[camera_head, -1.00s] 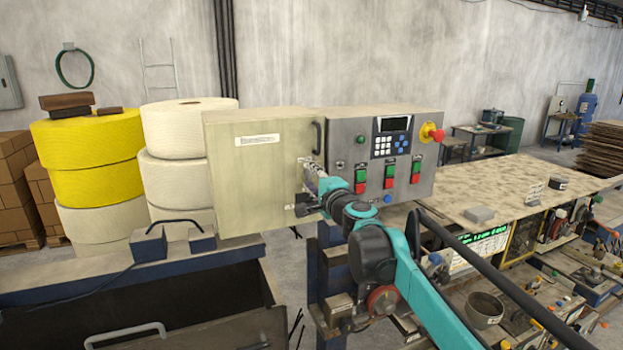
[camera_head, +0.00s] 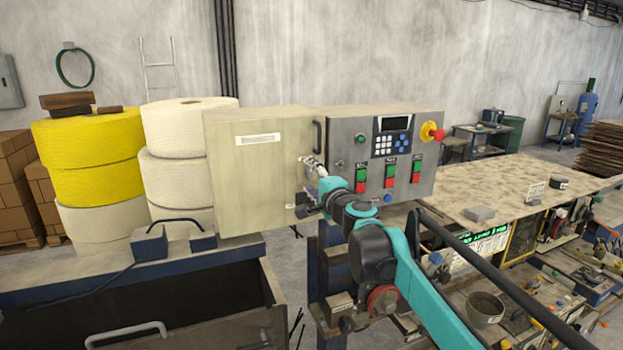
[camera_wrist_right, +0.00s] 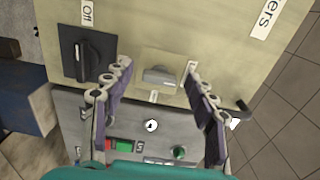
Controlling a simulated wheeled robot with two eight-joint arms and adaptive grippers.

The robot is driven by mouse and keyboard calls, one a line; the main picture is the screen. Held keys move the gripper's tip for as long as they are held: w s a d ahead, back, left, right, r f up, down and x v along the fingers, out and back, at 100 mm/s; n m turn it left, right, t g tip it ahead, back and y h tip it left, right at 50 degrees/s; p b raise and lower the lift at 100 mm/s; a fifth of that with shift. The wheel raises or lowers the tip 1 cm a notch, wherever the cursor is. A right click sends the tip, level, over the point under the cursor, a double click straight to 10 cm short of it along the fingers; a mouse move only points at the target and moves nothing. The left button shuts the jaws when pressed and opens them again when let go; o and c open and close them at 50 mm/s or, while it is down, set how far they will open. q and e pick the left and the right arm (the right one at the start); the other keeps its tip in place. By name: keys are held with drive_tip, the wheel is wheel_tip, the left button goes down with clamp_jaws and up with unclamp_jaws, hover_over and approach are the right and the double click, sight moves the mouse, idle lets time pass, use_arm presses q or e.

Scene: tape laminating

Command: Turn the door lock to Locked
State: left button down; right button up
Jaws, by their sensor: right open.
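The door lock (camera_wrist_right: 159,77) is a pale grey knob on a cream plate on the cabinet door (camera_head: 262,170). In the right wrist view its grip lies roughly crosswise, with small labels beside and below it, too small to read. My right gripper (camera_wrist_right: 157,70) is open, with one finger on each side of the lock and visible gaps to it. In the head view the right gripper (camera_head: 311,167) is at the door's right edge and hides the lock. My left gripper is in neither current view.
A black rotary switch (camera_wrist_right: 87,56) marked "Off" is close beside the lock. A door handle (camera_head: 317,136) stands out above the gripper. The control panel (camera_head: 345,120) with buttons and a red emergency stop (camera_head: 431,132) adjoins the door.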

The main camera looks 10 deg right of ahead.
drive_tip(key=shift+s, duration=0.1)
drive_tip(key=s+d, duration=0.2)
drive_tip(key=s, duration=0.9)
drive_tip(key=shift+s+d, duration=0.15)
drive_tip(key=shift+s, duration=0.15)
drive_tip(key=s+a+f+n+g+y+b, duration=0.15)
drive_tip(key=s+f+n+b, duration=0.3)
drive_tip(key=f, duration=0.65)
drive_tip(key=s+a+f+n+g+b, duration=0.3)
drive_tip(key=s+f+b, duration=0.25)
drive_tip(key=f, duration=0.55)
drive_tip(key=s+a+f+n+g+b, duration=0.25)
drive_tip(key=s+f+b, duration=0.3)
drive_tip(key=f, duration=0.55)
drive_tip(key=s+d+f+n+g+h+b, duration=0.1)
drive_tip(key=s+f+b, duration=0.3)
drive_tip(key=f, duration=0.5)
drive_tip(key=s+d+f+n+g+h+b, duration=0.1)
drive_tip(key=s+d+f+b, duration=0.3)
drive_tip(key=f, duration=0.6)
drive_tip(key=s+d+f+n+g+h+b, duration=0.1)
drive_tip(key=s+d+f+n+h+b, duration=0.1)
drive_tip(key=f, duration=0.7)
drive_tip(key=s+n+h+b, duration=0.1)
drive_tip(key=s+b, duration=0.1)
drive_tip(key=s, duration=0.1)
drive_tip(key=shift+d+f+n+g, duration=0.2)
drive_tip(key=shift+f+n+g, duration=0.1)
drive_tip(key=shift+f, duration=0.05)
drive_tip(key=shift+s, duration=0.1)
